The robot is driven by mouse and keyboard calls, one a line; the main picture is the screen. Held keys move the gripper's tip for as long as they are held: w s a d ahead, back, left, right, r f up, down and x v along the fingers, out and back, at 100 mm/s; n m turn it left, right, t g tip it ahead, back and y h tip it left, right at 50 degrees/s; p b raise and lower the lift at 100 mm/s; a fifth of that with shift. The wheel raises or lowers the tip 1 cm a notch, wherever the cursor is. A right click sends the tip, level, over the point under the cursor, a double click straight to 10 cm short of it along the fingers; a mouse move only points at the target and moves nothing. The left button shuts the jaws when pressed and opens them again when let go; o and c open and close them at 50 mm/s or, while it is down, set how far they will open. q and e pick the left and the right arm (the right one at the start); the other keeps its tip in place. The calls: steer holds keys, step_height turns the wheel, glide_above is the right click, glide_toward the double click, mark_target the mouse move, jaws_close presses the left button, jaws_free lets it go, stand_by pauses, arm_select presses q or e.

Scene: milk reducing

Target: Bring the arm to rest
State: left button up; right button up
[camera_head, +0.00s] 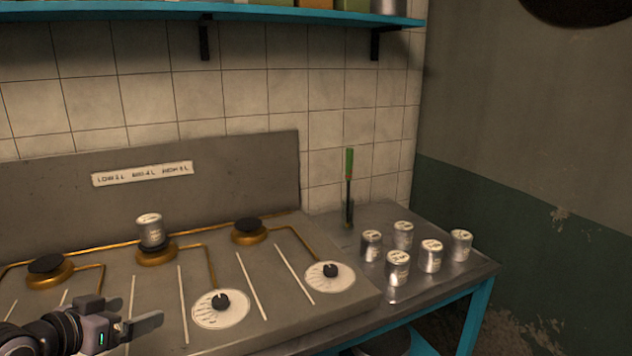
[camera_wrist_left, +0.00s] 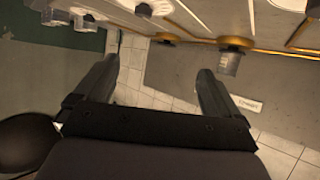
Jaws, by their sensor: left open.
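My left gripper (camera_head: 137,311) is low at the left in the head view, over the front of the stove. Its fingers are apart with nothing between them; the left wrist view (camera_wrist_left: 157,70) also shows the gap empty. A metal can with a pale top (camera_head: 151,230) stands upright on the middle burner (camera_head: 156,254), behind and apart from the gripper. In the left wrist view the can (camera_wrist_left: 230,62) appears upside down beyond the fingers. My right gripper is in neither view.
Several similar cans (camera_head: 397,266) stand on the metal side table (camera_head: 440,284) at the right. A green-handled tool (camera_head: 348,185) stands upright behind them. The stove has a back panel (camera_head: 230,173) and front knobs (camera_head: 221,302). A blue shelf (camera_head: 250,13) hangs above.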

arm_select(q)
steer(key=s+d+f, duration=0.3)
steer(key=s+f, duration=0.2)
steer(key=f, duration=0.3)
steer(key=s+d+f, duration=0.4)
steer(key=f, duration=0.4)
steer(key=s+d+f+y, duration=0.1)
steer(key=s+d+f, duration=0.2)
steer(key=s, duration=0.4)
steer(key=s+d+f+n+g, duration=0.1)
steer(key=s+d+f, duration=0.2)
steer(key=s+f, duration=0.3)
steer(key=shift+s+f+g+y+b, duration=0.3)
steer(key=shift+s+y, duration=0.1)
steer(key=shift+s, duration=0.75)
